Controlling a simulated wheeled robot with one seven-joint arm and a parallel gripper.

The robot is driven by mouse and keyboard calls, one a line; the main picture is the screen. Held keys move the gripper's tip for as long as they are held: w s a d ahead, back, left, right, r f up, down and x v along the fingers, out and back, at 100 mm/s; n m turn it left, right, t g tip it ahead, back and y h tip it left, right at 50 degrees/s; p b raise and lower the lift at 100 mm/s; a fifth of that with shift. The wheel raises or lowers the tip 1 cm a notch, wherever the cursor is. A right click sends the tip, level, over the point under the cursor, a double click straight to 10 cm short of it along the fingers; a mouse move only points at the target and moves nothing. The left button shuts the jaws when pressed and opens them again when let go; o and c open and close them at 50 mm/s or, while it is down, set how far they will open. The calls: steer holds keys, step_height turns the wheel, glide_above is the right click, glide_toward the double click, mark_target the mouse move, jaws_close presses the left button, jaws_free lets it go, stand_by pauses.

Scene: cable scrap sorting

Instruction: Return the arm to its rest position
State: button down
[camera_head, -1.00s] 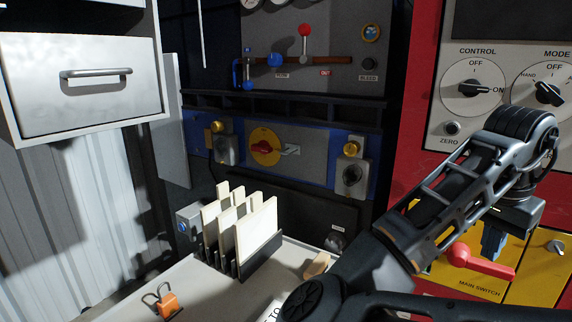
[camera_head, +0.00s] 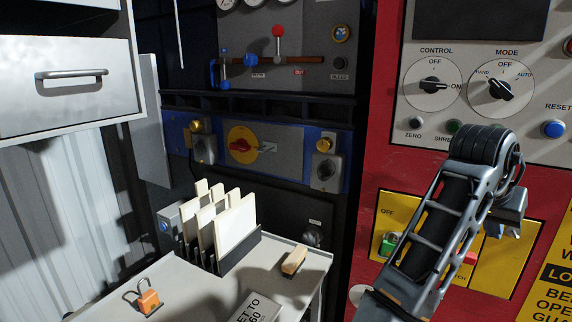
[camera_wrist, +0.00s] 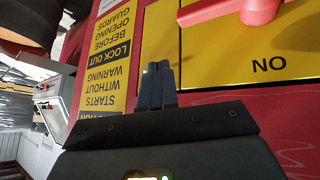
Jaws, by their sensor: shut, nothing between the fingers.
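My arm rises at the right of the head view, its dark elbow at the top. My gripper (camera_head: 496,229) hangs below it in front of the yellow main switch panel (camera_head: 502,268), partly hidden by my arm. In the wrist view my gripper's fingers (camera_wrist: 157,88) are together with nothing between them. The red switch handle (camera_wrist: 235,12) is beyond the fingertips, apart from them, on the yellow plate marked ON. In the head view only a small red part of this handle (camera_head: 471,258) shows beside my arm.
The red cabinet (camera_head: 385,150) with control dials stands close behind my arm. A drawer unit (camera_head: 65,85) hangs upper left.

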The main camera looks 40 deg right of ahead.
steer(key=w+r+n+t+h, duration=0.1)
steer(key=w+n+t+h, duration=0.45)
steer(key=n+h, duration=0.3)
steer(key=w+a+f+n+t+y, duration=0.1)
steer(key=a+f+n+t+y, duration=0.3)
steer(key=a, duration=0.3)
steer(key=a+f+n+t+y, duration=0.2)
steer(key=a+f+n+t, duration=0.3)
steer(key=a+n, duration=0.15)
steer(key=s+a+f+n+t+y, duration=0.1)
steer(key=s+a+f+y, duration=0.2)
steer(key=a, duration=0.4)
steer(key=s+a+f+t+y, duration=0.1)
steer(key=s+a+f+y, duration=0.25)
steer(key=a, duration=0.25)
steer(key=s+a+r+m+y, duration=0.2)
steer(key=s+a+y, duration=0.1)
steer(key=s+a, duration=0.9)
steer(key=shift+s+r, duration=0.4)
steer(key=shift+s, duration=0.1)
